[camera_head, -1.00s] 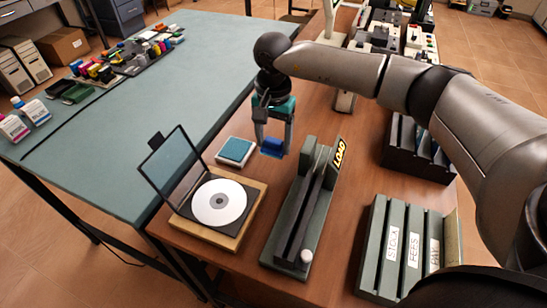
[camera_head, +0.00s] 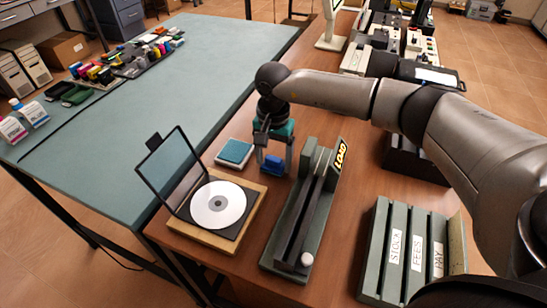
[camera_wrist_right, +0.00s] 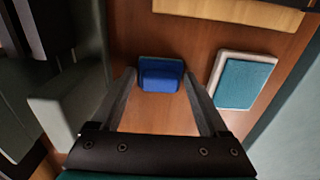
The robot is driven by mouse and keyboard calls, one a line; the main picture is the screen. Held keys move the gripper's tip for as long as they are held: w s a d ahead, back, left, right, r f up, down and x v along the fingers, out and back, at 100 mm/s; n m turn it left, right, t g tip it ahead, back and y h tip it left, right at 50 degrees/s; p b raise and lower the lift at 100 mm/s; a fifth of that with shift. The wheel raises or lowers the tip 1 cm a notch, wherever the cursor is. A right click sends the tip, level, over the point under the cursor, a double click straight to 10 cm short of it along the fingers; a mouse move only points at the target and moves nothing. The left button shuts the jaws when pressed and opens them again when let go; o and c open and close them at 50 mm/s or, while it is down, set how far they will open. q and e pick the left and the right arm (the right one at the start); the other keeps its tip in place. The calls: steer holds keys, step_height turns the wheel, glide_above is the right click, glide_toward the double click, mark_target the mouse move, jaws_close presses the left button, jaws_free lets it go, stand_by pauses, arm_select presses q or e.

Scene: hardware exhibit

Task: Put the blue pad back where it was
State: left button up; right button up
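The blue pad (camera_head: 274,164) is a small blue block between the fingertips of my right gripper (camera_head: 274,172), low over the brown table or on it; I cannot tell whether it touches the wood. In the right wrist view the blue pad (camera_wrist_right: 160,75) sits between the two finger ends (camera_wrist_right: 159,72), which appear to meet its sides. A teal pad (camera_head: 235,151) in a pale tray lies just left of the gripper; it also shows in the right wrist view (camera_wrist_right: 245,82). My left gripper is not in view.
An open disc case (camera_head: 218,204) on a wooden board stands at front left. A green rail fixture with a LOAD sign (camera_head: 341,155) stands close on the right. A slotted green rack (camera_head: 400,250) is farther right. Bare wood (camera_head: 335,255) lies between fixture and rack.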

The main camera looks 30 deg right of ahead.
mark_target(274, 157)
steer(key=shift+o, duration=1.4)
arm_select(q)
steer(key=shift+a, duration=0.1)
arm_select(e)
steer(key=shift+r, duration=0.2)
step_height(274, 157, up, 6)
steer(key=shift+r+p, duration=0.25)
steer(key=shift+p, duration=0.55)
arm_select(q)
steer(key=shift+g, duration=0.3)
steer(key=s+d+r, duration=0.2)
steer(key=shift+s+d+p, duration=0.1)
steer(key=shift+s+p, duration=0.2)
steer(key=shift+p, duration=0.05)
arm_select(e)
step_height(274, 157, up, 5)
steer(key=shift+r, duration=0.2)
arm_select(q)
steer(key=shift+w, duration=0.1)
